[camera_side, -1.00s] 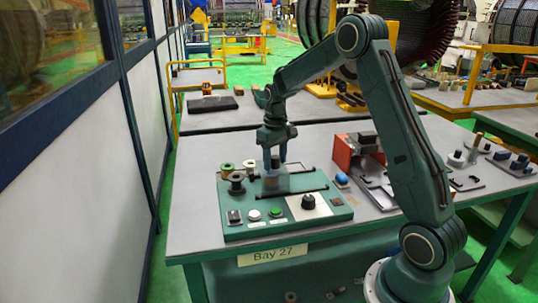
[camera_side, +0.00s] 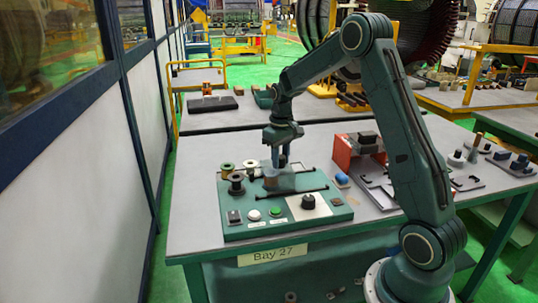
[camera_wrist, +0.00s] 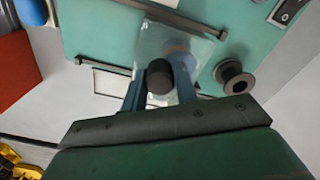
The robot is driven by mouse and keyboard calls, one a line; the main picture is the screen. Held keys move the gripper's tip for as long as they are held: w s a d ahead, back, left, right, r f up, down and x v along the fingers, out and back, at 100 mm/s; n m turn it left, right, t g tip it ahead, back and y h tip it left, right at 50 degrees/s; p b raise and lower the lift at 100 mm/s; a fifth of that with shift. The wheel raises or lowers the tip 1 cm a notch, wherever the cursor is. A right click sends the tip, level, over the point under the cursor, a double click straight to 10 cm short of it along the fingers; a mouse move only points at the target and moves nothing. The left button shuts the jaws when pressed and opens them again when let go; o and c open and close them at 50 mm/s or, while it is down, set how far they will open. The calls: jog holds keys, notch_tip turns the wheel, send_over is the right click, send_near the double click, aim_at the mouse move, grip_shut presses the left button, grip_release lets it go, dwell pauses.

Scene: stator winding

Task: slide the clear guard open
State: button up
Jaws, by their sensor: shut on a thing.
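The clear guard (camera_side: 289,181) sits on the green panel (camera_side: 245,234) between two dark rails, and it shows as a see-through plate in the wrist view (camera_wrist: 200,48). A dark round knob (camera_wrist: 160,77) stands on the guard. My gripper (camera_side: 281,162) points down at the guard, and its two blue fingers (camera_wrist: 160,85) are closed on either side of the knob. In the side view my fingers mostly hide the knob.
Several spools (camera_side: 236,183) stand left of the guard. A green button (camera_side: 275,211), a white button (camera_side: 254,215) and a black dial (camera_side: 308,201) lie along the panel's front. A red block (camera_side: 346,152) and a blue-topped part (camera_side: 341,180) stand to the right.

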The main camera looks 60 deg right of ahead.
jog(key=s+d, duration=0.6)
jog(key=o, duration=0.7)
dwell(1.5)
jog(key=shift+s, duration=0.1)
jog(key=shift+r, duration=0.15)
jog(key=shift+r, duration=2.85)
